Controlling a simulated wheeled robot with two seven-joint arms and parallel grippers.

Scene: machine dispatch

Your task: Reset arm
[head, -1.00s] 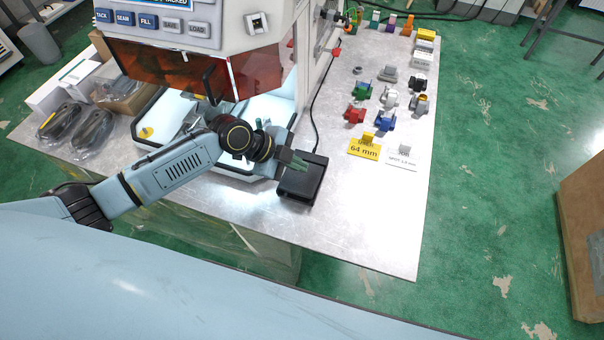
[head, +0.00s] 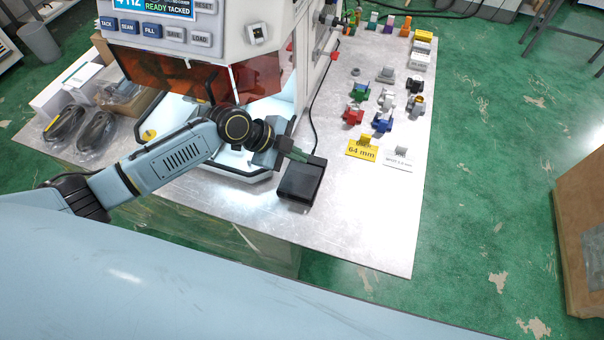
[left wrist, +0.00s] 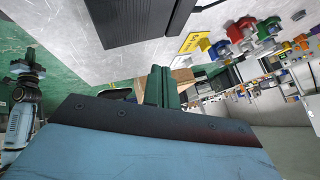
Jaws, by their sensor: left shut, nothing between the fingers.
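My left gripper (head: 292,153) reaches over the table from the left in the head view, its fingers together and empty. It is at the far edge of a black box (head: 300,185) lying on the metal table; I cannot tell whether it touches the box. In the left wrist view the closed fingers (left wrist: 162,86) point away from the camera, and the black box (left wrist: 135,18) is above them. Part of my other arm, with what looks like my right gripper (left wrist: 28,58), shows at the left edge of that view; its jaws are too small to read.
The machine (head: 200,40) with an orange window stands behind my left arm. Several coloured clamps, including a red one (head: 353,115), and a yellow 64 mm card (head: 361,150) are on the right. Bagged cables (head: 95,135) lie at left. The table's front right (head: 375,220) is clear.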

